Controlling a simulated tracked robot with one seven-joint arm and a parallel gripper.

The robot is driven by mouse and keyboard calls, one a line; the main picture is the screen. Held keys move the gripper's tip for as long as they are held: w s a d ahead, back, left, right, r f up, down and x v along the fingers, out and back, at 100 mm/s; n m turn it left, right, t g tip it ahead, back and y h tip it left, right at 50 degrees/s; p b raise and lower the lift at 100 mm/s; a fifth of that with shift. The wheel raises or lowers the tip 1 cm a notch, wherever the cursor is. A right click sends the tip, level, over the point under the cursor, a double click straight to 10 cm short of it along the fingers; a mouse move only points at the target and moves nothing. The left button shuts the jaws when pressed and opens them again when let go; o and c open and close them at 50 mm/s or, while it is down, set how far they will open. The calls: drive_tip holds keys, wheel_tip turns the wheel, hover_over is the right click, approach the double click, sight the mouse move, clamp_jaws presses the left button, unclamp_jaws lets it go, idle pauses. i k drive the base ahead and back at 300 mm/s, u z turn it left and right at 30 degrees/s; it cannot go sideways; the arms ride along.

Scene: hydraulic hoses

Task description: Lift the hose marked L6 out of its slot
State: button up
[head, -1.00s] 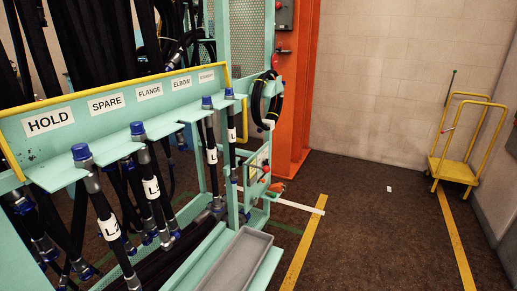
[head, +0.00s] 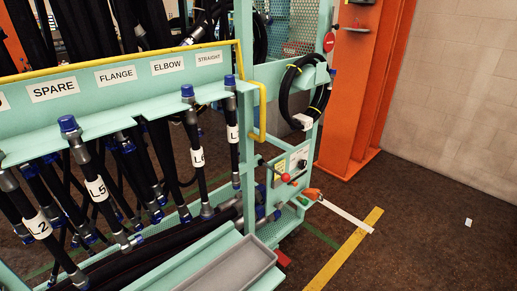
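The hose whose white tag appears to read L6 (head: 197,157) hangs upright in the teal slotted rack (head: 110,118), near the ELBOW and STRAIGHT labels. Its blue cap (head: 187,91) stands above the shelf edge, and its black body runs down to a metal fitting near the lower tray. A hose with a partly unreadable tag (head: 232,133) hangs just to its right. The hose marked L5 (head: 97,189) hangs to its left, and the hose marked L2 (head: 38,224) is farther left. My gripper is not in view.
A yellow rail (head: 110,67) runs above the label board. A grey tray (head: 235,268) lies in front of the rack at the bottom. A coiled hose (head: 290,95) and a control box (head: 290,170) are at the rack's right end.

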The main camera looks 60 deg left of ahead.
sight(207, 212)
drive_tip(key=u, duration=0.05)
drive_tip(key=i, duration=1.15)
drive_tip(key=u, duration=3.75)
drive_tip(key=i, duration=1)
drive_tip(key=z, duration=0.3)
